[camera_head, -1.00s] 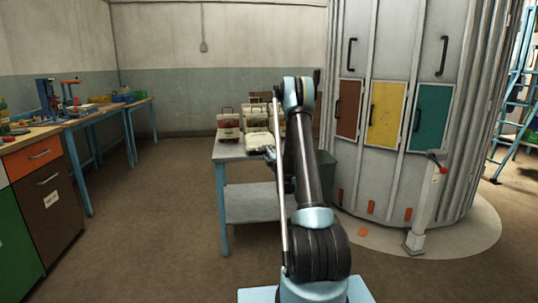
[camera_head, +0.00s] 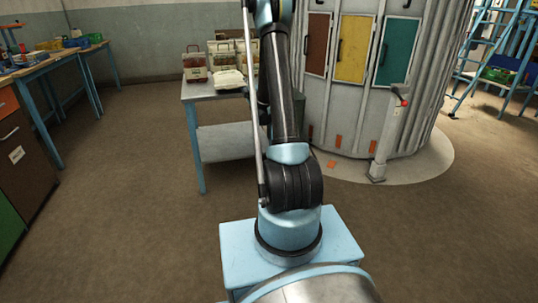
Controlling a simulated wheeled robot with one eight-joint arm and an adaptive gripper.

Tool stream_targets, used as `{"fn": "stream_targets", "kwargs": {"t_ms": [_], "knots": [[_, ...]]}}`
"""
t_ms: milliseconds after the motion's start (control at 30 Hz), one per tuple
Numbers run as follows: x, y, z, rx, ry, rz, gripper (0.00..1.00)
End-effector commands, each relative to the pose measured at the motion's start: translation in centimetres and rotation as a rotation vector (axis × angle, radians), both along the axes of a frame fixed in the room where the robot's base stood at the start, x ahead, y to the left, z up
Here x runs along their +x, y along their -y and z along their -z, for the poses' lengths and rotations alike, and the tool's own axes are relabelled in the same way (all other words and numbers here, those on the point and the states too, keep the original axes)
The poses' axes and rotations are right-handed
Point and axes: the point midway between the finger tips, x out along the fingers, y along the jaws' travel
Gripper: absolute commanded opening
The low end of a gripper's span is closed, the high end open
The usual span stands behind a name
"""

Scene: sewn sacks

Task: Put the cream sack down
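A pale cream sack (camera_head: 229,79) shows in the head view at the front of the grey-topped table, left of my arm. It looks low, at about the height of the tabletop; I cannot tell whether it rests there or is held. A small dark part of my gripper (camera_head: 246,92) shows right beside the sack, at its lower right. My arm hides most of the gripper, so its fingers cannot be made out. The table (camera_head: 205,91) has pale blue legs and a lower shelf.
Several carriers or boxes stand behind the sack, including a red-and-cream one (camera_head: 195,66). A large grey cylindrical structure (camera_head: 385,110) with brown, yellow and teal doors stands to the right. A workbench (camera_head: 45,65) is at the left. The floor between is clear.

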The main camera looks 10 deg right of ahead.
Motion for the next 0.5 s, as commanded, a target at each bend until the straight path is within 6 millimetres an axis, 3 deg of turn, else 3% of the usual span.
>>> {"fn": "stream_targets", "kwargs": {"t_ms": [200,500], "knots": [[-2.9,2.6,-4.0,0.138,-0.087,0.111,0.39],[-8.6,4.9,-7.0,0.326,-0.216,0.259,0.39]]}}
